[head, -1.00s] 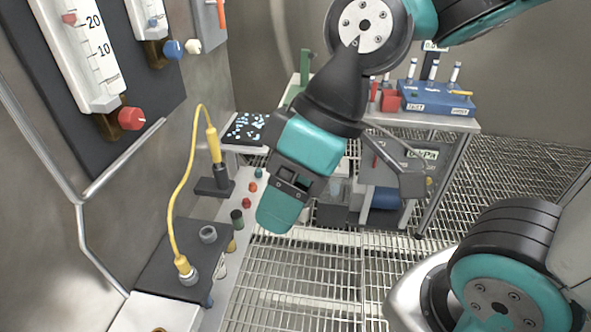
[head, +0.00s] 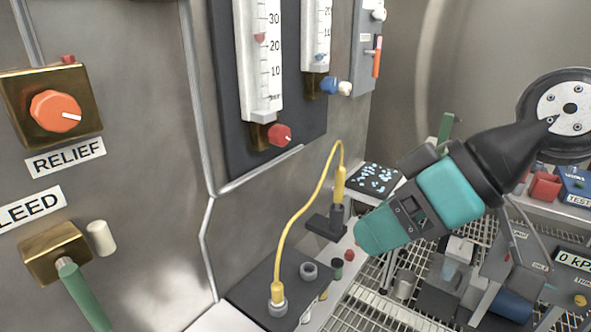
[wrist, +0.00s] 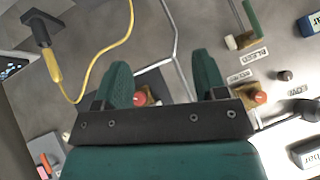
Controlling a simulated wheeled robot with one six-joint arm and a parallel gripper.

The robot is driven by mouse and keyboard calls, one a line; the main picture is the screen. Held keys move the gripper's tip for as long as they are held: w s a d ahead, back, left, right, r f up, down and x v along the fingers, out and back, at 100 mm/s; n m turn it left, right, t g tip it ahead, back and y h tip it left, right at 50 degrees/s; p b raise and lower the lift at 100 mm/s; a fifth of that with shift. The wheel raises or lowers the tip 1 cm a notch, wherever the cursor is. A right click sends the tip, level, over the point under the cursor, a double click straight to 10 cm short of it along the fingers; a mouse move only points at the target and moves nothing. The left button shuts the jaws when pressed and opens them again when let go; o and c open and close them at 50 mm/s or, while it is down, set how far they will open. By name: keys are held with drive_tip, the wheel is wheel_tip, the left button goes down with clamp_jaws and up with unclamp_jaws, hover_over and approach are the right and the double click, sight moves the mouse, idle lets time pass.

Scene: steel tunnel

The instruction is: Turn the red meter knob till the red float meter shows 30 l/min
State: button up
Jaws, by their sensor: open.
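The red float meter (head: 258,85) is a white upright scale on a dark wall panel in the head view. Its red float (head: 258,38) sits between the 20 and 30 marks, nearer 20. The red meter knob (head: 280,135) is below it on a brass block. In the wrist view a red knob (wrist: 140,99), apparently this one, shows between my fingers, nearer the left finger. My gripper (wrist: 162,62) is open and empty. In the head view my gripper (head: 372,232) is right of and below the knob, clear of it.
A second meter (head: 316,40) with a blue knob (head: 328,86) is right of the red one. An orange relief knob (head: 56,110) is at left. A yellow cable (head: 307,203) loops up below the red knob. A conduit (head: 205,225) runs along the panel.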

drive_tip(key=w+f+t+y+b, duration=0.2)
drive_tip(key=w+t+y+b, duration=0.15)
drive_tip(key=w+b, duration=0.25)
drive_tip(key=n+t+y+b, duration=0.1)
drive_tip(key=t+y+b, duration=0.2)
drive_tip(key=t+b, duration=0.2)
approach(285, 138)
drive_tip(key=shift+h, duration=0.25)
drive_tip(key=p+x, duration=0.3)
drive_tip(key=x, duration=0.7)
drive_tip(key=shift+a+r+p, duration=0.15)
drive_tip(key=shift+p, duration=0.2)
